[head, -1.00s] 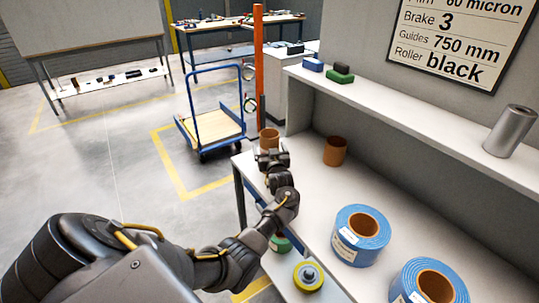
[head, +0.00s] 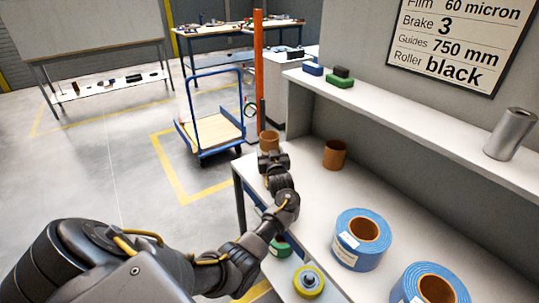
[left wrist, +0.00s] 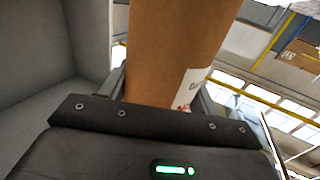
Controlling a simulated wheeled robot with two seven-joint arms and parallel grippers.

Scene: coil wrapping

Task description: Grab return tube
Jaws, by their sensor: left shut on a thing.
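A brown cardboard tube (head: 269,140) stands at the far left end of the white bench. My left gripper (head: 272,155) is shut on it. In the left wrist view the brown tube (left wrist: 175,50) fills the space between the fingers and shows part of a white label with red print. Its lower part is hidden behind my gripper in the head view. A second brown tube (head: 335,154) stands on the bench to the right, apart from my gripper. My right gripper is not in view.
Two blue rolls with brown cores, one (head: 361,239) nearer the middle, stand on the bench (head: 310,205). A yellow-rimmed spool (head: 308,281) sits lower left of them. The upper shelf (head: 400,112) holds small blocks and a silver roll (head: 510,134). A blue cart (head: 215,125) stands beyond.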

